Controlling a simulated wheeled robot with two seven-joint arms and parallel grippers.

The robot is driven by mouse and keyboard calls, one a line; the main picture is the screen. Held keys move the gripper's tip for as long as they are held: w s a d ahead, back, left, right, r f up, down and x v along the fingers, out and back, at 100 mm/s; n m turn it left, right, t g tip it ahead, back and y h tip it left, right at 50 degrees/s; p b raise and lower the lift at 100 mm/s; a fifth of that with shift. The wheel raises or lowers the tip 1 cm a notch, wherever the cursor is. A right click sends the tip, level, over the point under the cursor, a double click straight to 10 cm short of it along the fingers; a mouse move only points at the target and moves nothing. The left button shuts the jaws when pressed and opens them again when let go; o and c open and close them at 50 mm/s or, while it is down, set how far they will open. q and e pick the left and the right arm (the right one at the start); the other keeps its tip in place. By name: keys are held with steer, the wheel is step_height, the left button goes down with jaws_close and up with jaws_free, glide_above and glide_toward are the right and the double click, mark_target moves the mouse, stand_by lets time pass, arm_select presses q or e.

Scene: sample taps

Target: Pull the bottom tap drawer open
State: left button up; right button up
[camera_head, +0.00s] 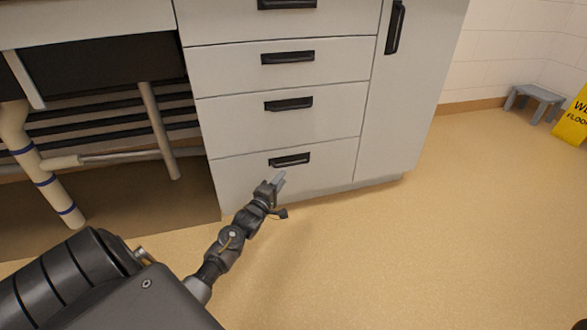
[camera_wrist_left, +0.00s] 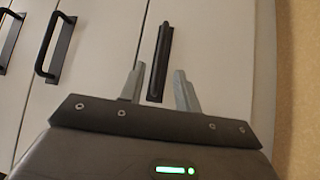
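The bottom drawer (camera_head: 240,187) is the lowest in a stack of white drawers and looks closed, flush with the cabinet front. Its black bar handle (camera_head: 290,160) is near the drawer's top edge; it also shows in the left wrist view (camera_wrist_left: 162,55). My left gripper (camera_head: 279,178) is just below and in front of this handle in the head view. In the left wrist view its two grey fingers (camera_wrist_left: 160,84) are spread, with the lower end of the handle showing between them. I cannot tell whether they touch it. My right gripper is not in view.
More closed drawers with black handles (camera_head: 289,104) are above. A cabinet door (camera_head: 400,100) is at the right. White pipes (camera_head: 40,165) stand in the open bay at left. A grey stool (camera_head: 537,95) and yellow floor sign (camera_head: 574,122) are far right. The floor in front is clear.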

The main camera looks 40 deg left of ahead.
mark_target(293, 164)
arm_select(q)
steer(key=b+x, duration=0.5)
steer(key=x, duration=0.4)
steer(key=shift+w+f, duration=0.15)
jaws_close()
